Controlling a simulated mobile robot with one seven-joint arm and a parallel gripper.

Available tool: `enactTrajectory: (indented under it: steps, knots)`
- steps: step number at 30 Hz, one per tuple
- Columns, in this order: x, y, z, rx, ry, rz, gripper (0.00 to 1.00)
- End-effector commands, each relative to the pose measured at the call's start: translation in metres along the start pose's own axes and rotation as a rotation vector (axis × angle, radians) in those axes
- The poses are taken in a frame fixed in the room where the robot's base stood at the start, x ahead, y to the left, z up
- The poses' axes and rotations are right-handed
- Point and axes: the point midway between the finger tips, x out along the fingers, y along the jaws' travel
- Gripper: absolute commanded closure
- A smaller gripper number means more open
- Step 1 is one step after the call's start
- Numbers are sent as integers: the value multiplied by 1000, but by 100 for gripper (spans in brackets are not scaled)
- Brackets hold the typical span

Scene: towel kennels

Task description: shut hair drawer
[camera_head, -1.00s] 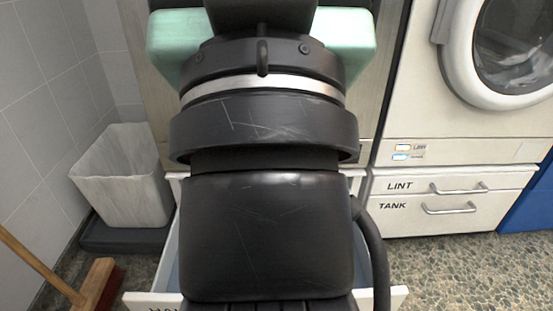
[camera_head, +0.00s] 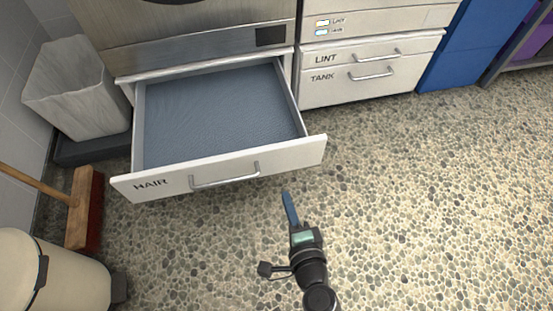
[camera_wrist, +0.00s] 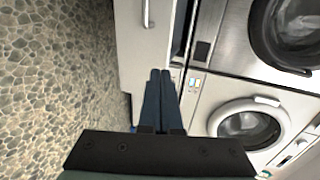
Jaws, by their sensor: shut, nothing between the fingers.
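The hair drawer (camera_head: 142,187) is pulled well out below the left machine in the head view. Its white front carries the label HAIR and a bar handle (camera_head: 225,176). Its blue-grey inside looks empty. My gripper (camera_head: 287,194) is low over the floor, in front of the drawer's right part and apart from it in the picture. In the wrist view my gripper (camera_wrist: 160,72) shows two blue fingers pressed together, with nothing between them. The drawer front (camera_wrist: 140,45) appears just beyond the fingertips there; I cannot tell the exact gap.
Closed LINT and TANK drawers (camera_head: 372,72) are to the right. A white bin (camera_head: 75,90) stands left of the drawer, with a broom (camera_head: 85,210) in front of it. A beige canister (camera_head: 50,275) is at bottom left. The pebbled floor (camera_head: 430,190) is clear at right.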

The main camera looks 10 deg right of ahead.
Motion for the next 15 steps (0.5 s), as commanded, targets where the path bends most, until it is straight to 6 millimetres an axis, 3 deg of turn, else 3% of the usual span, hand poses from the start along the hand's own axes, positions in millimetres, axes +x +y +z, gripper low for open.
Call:
enactTrajectory:
  steps: [15]
  knots:
    - [96,-1,1,-7,-4,-6,100]
